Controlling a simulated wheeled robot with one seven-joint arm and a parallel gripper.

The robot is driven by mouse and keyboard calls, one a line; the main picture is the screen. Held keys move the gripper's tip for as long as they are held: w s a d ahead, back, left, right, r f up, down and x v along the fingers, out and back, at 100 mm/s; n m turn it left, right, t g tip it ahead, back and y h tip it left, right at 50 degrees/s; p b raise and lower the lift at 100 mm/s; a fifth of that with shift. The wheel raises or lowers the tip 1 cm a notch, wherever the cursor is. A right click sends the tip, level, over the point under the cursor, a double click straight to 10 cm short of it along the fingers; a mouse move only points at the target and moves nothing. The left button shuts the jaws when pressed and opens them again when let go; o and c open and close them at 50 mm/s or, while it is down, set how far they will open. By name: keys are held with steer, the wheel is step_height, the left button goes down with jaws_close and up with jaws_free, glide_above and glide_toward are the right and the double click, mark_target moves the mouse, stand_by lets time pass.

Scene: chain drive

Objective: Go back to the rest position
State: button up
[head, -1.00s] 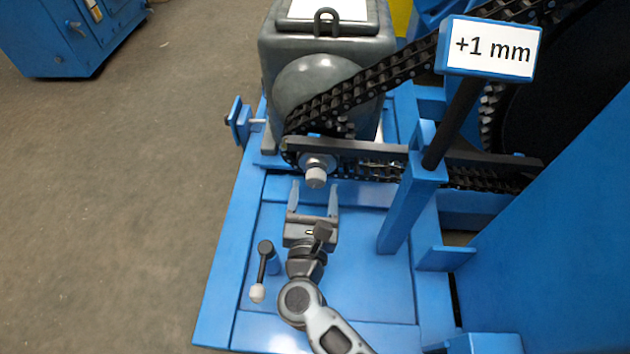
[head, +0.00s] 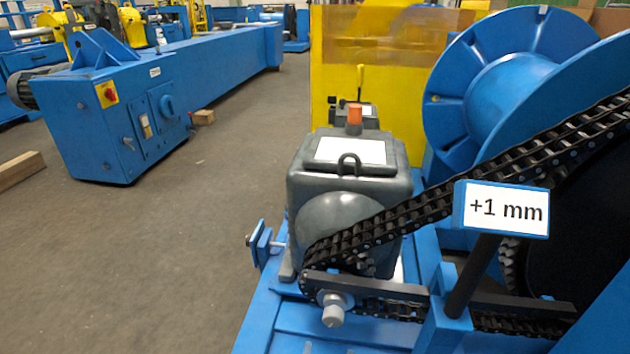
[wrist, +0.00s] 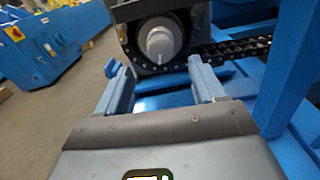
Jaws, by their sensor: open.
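My gripper (wrist: 163,88) shows only in the wrist view. Its two fingers are apart with nothing between them. Beyond the fingertips is the pale round end of a shaft (wrist: 161,42) on the chain drive, apart from the fingers. In the head view the same shaft end (head: 333,315) sticks out at the lower middle, below the chain (head: 400,220). My arm and gripper are out of the head view.
A grey gearbox (head: 345,180) stands behind the shaft end. A sign reading "+1 mm" (head: 506,210) sits on a post at right. A large blue reel (head: 500,80) is behind it. A blue machine (head: 120,115) stands far left.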

steer(key=s+d+r+m+g+y, duration=0.1)
steer(key=s+d+r+m, duration=0.45)
steer(key=s+m, duration=0.55)
steer(key=s+d+r+m+g+y, duration=0.1)
steer(key=s+d+r+m, duration=0.5)
steer(key=s+m, duration=0.5)
steer(key=s+d+r+m+g+y, duration=0.1)
steer(key=s+d+r+m, duration=0.5)
steer(key=s+m, duration=0.5)
step_height(320, 180, up, 32)
steer(key=d+p, duration=0.1)
steer(key=p, duration=3.2)
steer(key=shift+w+p, duration=0.3)
steer(key=shift+f, duration=0.2)
